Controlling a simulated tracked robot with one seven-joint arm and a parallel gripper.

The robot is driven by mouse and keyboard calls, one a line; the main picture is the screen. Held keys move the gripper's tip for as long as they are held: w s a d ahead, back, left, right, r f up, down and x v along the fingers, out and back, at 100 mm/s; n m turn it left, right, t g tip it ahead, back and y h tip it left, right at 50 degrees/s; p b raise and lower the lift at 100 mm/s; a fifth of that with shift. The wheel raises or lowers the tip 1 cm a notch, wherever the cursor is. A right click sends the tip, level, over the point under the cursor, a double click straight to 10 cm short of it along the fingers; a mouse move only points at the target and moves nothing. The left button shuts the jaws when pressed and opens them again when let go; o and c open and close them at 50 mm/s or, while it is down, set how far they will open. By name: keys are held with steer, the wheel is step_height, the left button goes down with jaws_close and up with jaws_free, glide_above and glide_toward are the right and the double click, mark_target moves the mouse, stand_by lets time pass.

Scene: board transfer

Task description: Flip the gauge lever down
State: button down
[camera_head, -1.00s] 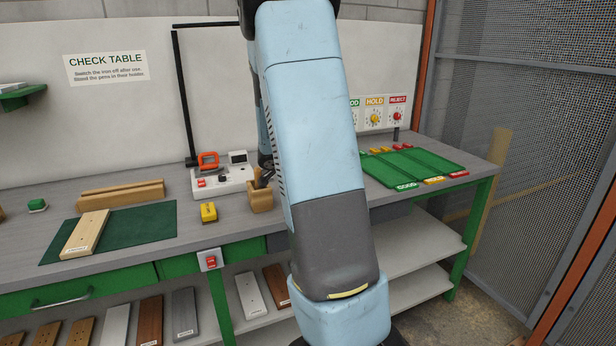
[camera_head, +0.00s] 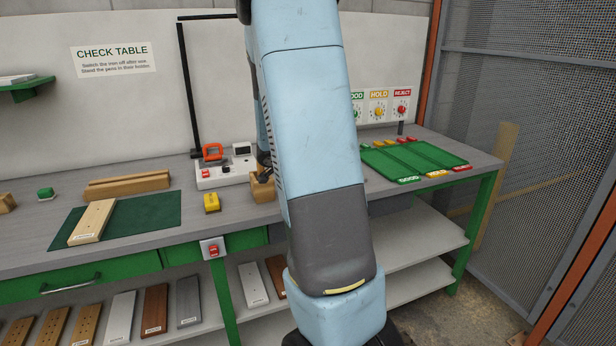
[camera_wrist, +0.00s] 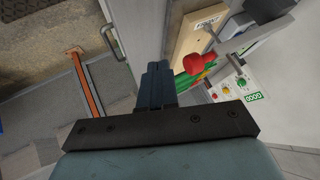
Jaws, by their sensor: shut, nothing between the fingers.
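My gripper (camera_wrist: 157,68) shows in the wrist view, its dark fingers together and empty. In the head view an orange handle (camera_head: 212,152) stands up at the back of a white unit (camera_head: 211,182) with a red switch. No part is clearly marked as the gauge, and my arm covers the bench's middle.
A pale labelled board (camera_head: 92,221) lies on a green mat (camera_head: 150,217). A yellow block (camera_head: 211,203) and a wooden holder (camera_head: 264,190) stand near the front. Green trays (camera_head: 430,158) lie at the right. A mesh fence (camera_head: 545,150) closes the right side.

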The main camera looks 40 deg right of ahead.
steer(key=s+a, duration=0.3)
steer(key=a, duration=0.2)
steer(key=shift+s+r, duration=0.25)
steer(key=shift+r, duration=0.05)
